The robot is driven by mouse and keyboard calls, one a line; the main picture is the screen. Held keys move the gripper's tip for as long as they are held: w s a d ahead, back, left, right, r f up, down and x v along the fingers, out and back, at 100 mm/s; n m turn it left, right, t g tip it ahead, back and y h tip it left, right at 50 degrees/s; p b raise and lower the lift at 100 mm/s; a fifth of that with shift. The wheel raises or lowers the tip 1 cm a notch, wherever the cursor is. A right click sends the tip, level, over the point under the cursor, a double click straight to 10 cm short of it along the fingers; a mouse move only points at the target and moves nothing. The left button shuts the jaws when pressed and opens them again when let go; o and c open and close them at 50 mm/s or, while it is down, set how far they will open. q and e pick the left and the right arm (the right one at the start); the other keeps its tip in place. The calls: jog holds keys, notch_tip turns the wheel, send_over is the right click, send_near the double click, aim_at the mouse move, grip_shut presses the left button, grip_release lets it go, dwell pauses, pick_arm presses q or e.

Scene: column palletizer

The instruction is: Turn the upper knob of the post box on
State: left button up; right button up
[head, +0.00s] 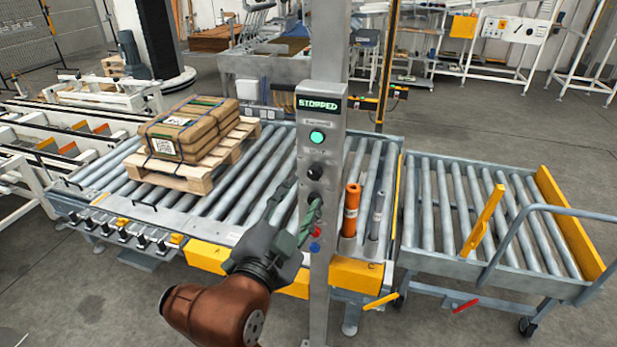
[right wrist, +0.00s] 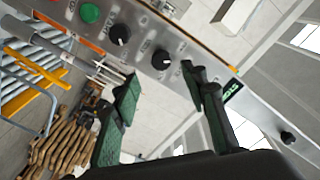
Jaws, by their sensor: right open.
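The post box (head: 322,120) is a grey upright panel in the middle of the head view. Its green display (head: 318,103) reads STOPPED, with a lit green lamp (head: 317,137) below. The black upper knob (head: 316,171) sits under the lamp; it also shows in the right wrist view (right wrist: 161,59). The lower knob (right wrist: 120,34) shows beside it there; in the head view my gripper partly covers it. My right gripper (head: 303,193) is open and empty in front of the panel, lower than the upper knob. Its fingers (right wrist: 160,79) are apart, nothing between them. My left gripper is out of view.
A green button (right wrist: 91,13) is farther along the panel. A red button (head: 316,231) and a blue one (head: 315,246) are low on the post. A pallet (head: 178,176) with brown packages rests on the roller conveyor (head: 245,175) to the left. An orange cylinder (head: 351,210) stands right of the post.

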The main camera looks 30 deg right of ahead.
aim_at(312, 176)
jog(key=x, duration=0.6)
jog(key=shift+w+d, duration=0.1)
jog(key=shift+w, duration=0.15)
jog(key=shift+c, duration=0.5)
grip_shut()
